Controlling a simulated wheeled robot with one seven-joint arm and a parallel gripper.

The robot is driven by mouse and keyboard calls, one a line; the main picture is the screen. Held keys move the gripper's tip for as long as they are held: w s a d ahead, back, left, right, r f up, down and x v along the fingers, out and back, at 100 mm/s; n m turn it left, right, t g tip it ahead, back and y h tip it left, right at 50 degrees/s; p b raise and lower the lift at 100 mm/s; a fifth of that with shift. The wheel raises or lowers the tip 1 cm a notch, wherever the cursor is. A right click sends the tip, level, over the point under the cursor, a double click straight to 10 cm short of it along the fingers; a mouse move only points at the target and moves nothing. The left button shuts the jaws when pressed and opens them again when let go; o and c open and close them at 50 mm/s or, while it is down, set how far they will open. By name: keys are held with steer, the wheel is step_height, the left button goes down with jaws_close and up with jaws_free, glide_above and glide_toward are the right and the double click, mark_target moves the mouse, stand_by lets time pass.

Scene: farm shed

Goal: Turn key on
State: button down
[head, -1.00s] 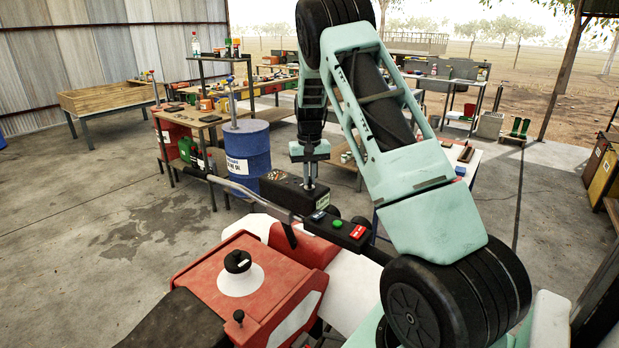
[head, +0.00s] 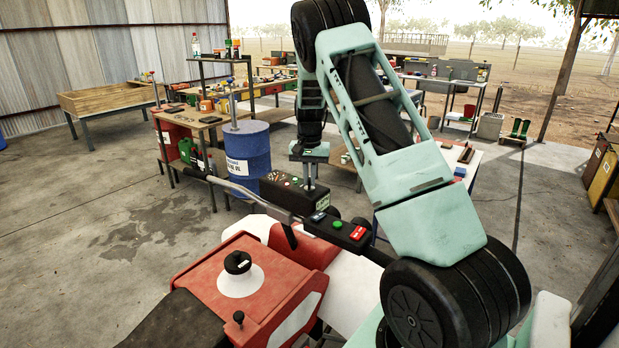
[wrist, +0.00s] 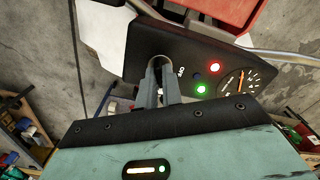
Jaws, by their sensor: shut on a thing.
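The black dash panel (head: 286,191) of the red and white vehicle stands in the middle of the head view, below my gripper (head: 311,187). In the wrist view the same panel (wrist: 142,52) has a round gauge with an orange needle (wrist: 240,82), a lit red lamp (wrist: 215,66) and a lit green lamp (wrist: 201,89). My gripper (wrist: 160,84) points down at the panel beside small white lettering (wrist: 181,72). Its jaws are close together, shut on the key, which the fingers hide almost entirely. The key's angle cannot be seen.
A handlebar (head: 245,190) runs beside the panel, with a switch box (head: 338,231) bearing green and red buttons. The red body (head: 245,285) with a black knob is in front. A blue drum (head: 247,160) and cluttered benches stand behind. Open concrete floor lies left.

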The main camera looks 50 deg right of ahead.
steer(key=shift+w+d+r, duration=0.1)
steer(key=shift+r, duration=0.05)
steer(key=c, duration=1.6)
jaws_free()
steer(key=shift+o, duration=0.2)
step_height(320, 180, up, 17)
steer(key=b, duration=0.4)
steer(key=shift+r, duration=0.15)
steer(key=s+a+f+n+y+b, duration=0.1)
steer(key=s+a+f+n, duration=0.15)
steer(key=a, duration=0.95)
steer(key=s+a+f+n, duration=0.1)
steer(key=a+f+n, duration=0.25)
steer(key=a, duration=0.85)
steer(key=s+a+f+n+y+b, duration=0.1)
steer(key=s+a+f+n, duration=0.15)
steer(key=a, duration=0.95)
steer(key=s+a+f+n, duration=0.3)
steer(key=s+a, duration=0.1)
steer(key=s, duration=0.4)
steer(key=s+a+f+n+h+b, duration=0.1)
steer(key=s+a+f+n, duration=0.2)
steer(key=s, duration=0.5)
steer(key=s+a+f+n, duration=0.3)
steer(key=s+a, duration=0.3)
steer(key=s, duration=0.2)
steer(key=shift+s+f+n, duration=0.15)
steer(key=shift+s+n, duration=0.25)
steer(key=shift+n, duration=0.35)
